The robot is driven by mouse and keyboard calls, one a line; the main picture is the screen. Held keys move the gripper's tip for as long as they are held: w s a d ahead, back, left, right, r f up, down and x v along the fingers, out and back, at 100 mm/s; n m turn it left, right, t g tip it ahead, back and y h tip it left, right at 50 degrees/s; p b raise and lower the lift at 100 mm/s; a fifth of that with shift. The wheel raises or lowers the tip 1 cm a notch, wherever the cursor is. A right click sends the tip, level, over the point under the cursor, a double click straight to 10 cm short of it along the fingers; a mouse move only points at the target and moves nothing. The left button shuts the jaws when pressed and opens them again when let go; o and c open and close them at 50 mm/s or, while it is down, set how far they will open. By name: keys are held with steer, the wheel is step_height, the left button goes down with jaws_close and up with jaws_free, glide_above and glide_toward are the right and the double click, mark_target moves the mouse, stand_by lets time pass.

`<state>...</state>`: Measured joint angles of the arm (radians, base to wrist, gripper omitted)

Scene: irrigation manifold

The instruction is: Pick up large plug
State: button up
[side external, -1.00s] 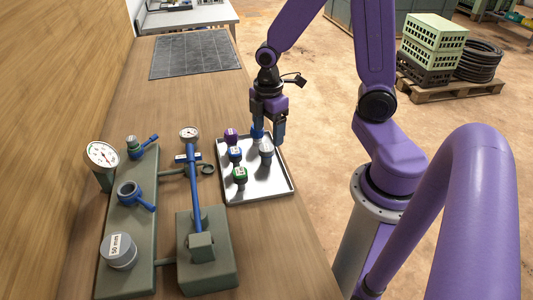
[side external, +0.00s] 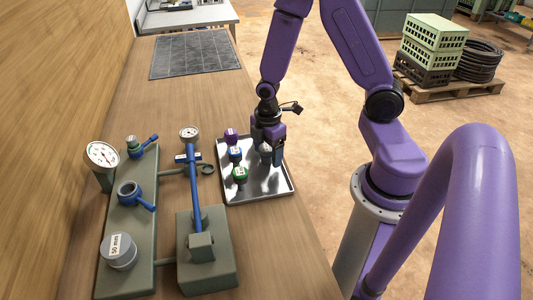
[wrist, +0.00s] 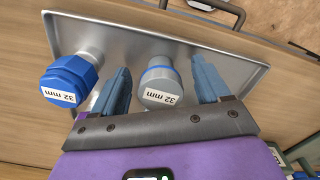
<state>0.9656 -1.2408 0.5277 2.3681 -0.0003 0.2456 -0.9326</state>
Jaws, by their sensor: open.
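A grey plug with a blue band (wrist: 158,82), labelled 32 mm, stands in the metal tray (wrist: 110,35). In the wrist view it is between the two spread fingers of my gripper (wrist: 161,68), with a gap on each side. In the side view my gripper (side external: 270,158) is down at the tray's right part, and the grey plug (side external: 265,148) is partly hidden by the fingers. A blue plug (wrist: 66,80), also labelled 32 mm, stands to the left in the wrist view. A grey cap labelled 50 mm (side external: 118,251) sits on the manifold.
Purple (side external: 231,134), blue (side external: 235,154) and green (side external: 240,174) plugs stand along the tray's left side, close to my gripper. The manifold (side external: 125,215), with gauges and blue valves, is farther left. The tray's front part is clear.

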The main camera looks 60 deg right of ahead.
mark_target(267, 146)
steer(key=shift+f, duration=0.45)
steer(key=shift+c, duration=0.3)
steer(key=c, duration=1.1)
steer(key=shift+r, duration=0.15)
step_height(267, 146, up, 9)
steer(key=shift+w+r, duration=0.1)
steer(key=shift+r, duration=0.1)
steer(key=w+a, duration=0.4)
steer(key=w+a+r, duration=0.1)
steer(key=w+a, duration=0.3)
steer(key=w+a+r, duration=0.1)
steer(key=w+a, duration=0.6)
steer(key=a, duration=0.4)
steer(key=w+a, duration=0.2)
steer(key=a, duration=0.4)
steer(key=w+a, duration=0.3)
steer(key=a, duration=0.3)
steer(key=shift+a+r, duration=0.1)
steer(key=shift+a, duration=0.1)
